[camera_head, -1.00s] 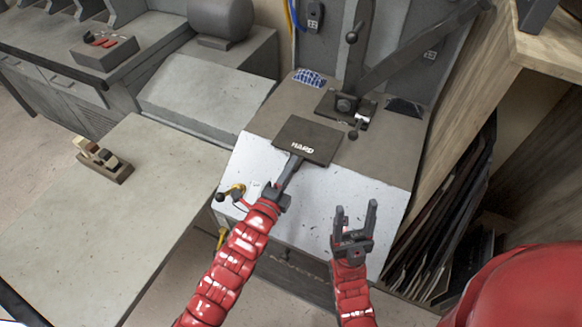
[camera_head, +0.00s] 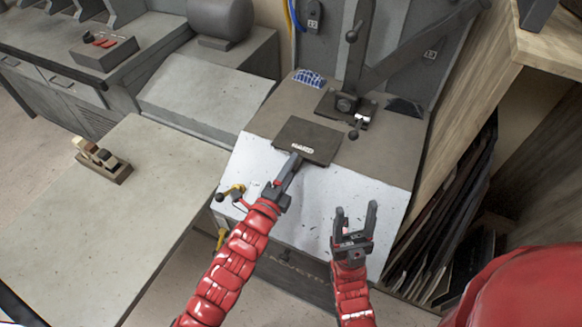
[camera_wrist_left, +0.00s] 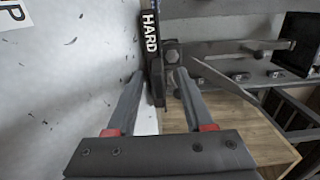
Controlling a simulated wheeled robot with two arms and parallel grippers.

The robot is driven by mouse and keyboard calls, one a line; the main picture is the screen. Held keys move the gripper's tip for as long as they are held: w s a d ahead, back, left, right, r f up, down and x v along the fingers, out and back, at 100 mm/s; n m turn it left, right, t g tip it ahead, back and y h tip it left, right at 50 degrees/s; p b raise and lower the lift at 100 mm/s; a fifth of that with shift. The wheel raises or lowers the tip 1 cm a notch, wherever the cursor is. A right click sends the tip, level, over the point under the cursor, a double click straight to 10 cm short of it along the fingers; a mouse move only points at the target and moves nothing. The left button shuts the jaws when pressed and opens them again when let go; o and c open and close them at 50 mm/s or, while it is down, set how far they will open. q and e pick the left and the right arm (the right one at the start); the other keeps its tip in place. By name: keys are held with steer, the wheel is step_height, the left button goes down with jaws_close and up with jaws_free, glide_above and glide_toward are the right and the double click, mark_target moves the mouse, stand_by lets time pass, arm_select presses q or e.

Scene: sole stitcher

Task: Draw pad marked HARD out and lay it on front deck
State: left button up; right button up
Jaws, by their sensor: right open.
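The dark pad marked HARD (camera_head: 308,138) lies on the brown top of the machine, just behind the white front deck (camera_head: 345,200). Its white lettering is along the near edge. My left gripper (camera_head: 298,156) is at that edge, turned so one finger is above the other. In the left wrist view the pad's lettered edge (camera_wrist_left: 150,35) stands just beyond the fingertips (camera_wrist_left: 158,75). The fingers are apart, with a dark tab between them and a gap on each side. My right gripper (camera_head: 356,210) is open and empty over the deck's near right part.
A lever mechanism (camera_head: 346,103) stands behind the pad. A bench (camera_head: 110,215) with a small wooden rack (camera_head: 103,160) is at left. Wooden shelving (camera_head: 545,70) stands at right. Most of the deck is bare.

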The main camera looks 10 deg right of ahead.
arm_select(q)
steer(key=shift+f, duration=0.1)
steer(key=shift+s+a, duration=0.25)
steer(key=p+v, duration=0.1)
steer(key=v, duration=1.5)
steer(key=shift+s+a, duration=0.15)
steer(key=shift+s, duration=0.15)
